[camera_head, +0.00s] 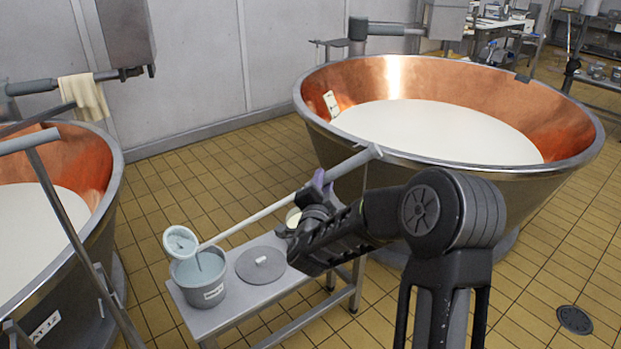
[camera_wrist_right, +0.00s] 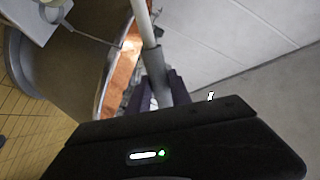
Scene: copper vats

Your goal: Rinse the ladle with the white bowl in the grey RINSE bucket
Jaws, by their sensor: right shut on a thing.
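The ladle's white bowl (camera_head: 180,242) is over the back left rim of the grey RINSE bucket (camera_head: 208,295), tilted with its open side showing. I cannot tell whether it touches the rim. Pale liquid shows in the bucket. The ladle's long pale handle (camera_head: 258,214) slants up to the right, to a grey end near the large vat. My right gripper (camera_head: 318,186) is shut on the handle's upper part. The wrist view shows the handle's grey sleeve (camera_wrist_right: 152,62) between the fingers (camera_wrist_right: 160,92); the bowl is not clear there. My left gripper is not in view.
The bucket stands on a small metal bench (camera_head: 235,307), with a round grey lid (camera_head: 260,266) beside it. A large copper vat (camera_head: 450,125) of white liquid stands behind to the right. Another copper vat (camera_head: 85,165) is at left.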

